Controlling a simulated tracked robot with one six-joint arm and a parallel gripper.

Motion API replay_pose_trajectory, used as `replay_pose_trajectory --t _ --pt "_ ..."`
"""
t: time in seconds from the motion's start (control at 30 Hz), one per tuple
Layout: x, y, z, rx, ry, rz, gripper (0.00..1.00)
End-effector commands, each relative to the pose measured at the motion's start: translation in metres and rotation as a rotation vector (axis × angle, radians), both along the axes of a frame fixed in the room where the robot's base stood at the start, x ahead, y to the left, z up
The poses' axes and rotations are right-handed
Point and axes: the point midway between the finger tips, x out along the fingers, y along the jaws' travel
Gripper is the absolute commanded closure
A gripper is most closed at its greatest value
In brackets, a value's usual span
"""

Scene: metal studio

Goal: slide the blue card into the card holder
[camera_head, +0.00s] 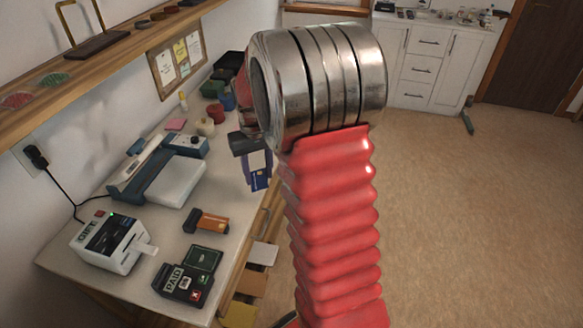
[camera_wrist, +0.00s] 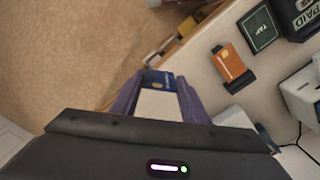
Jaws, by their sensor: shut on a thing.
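The blue card (camera_head: 261,181) hangs from my gripper (camera_head: 257,166) beyond the table's right edge in the head view. In the wrist view the blue card (camera_wrist: 158,78) shows between the tips of my gripper (camera_wrist: 160,88), which is shut on it. A pale area lies between the fingers behind the blue part; I cannot tell whether it is card. An orange-brown piece with dark ends (camera_head: 207,221), perhaps the card holder, lies on the table, apart from the card. It also shows in the wrist view (camera_wrist: 232,63).
A dark pad (camera_head: 203,259) and a "PAID" terminal (camera_head: 181,284) stand at the table's front. A white machine (camera_head: 108,241) and a blue-and-white device (camera_head: 160,170) stand left. Open trays (camera_head: 250,285) jut below the table's right edge.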

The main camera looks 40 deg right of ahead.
Motion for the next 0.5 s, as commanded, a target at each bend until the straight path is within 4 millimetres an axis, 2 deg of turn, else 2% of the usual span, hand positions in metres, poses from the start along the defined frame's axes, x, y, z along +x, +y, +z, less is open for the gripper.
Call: replay_pose_trajectory --t 0.03,0.3,0.4,0.5 --pt "0.009 0.018 -0.002 0.0 0.001 0.028 0.8" --pt "0.04 0.107 -0.011 0.0 0.001 0.151 0.8" --pt "0.047 0.138 -0.014 0.0 0.001 0.19 0.8" --pt "0.051 0.16 -0.017 0.0 0.001 0.219 0.8"
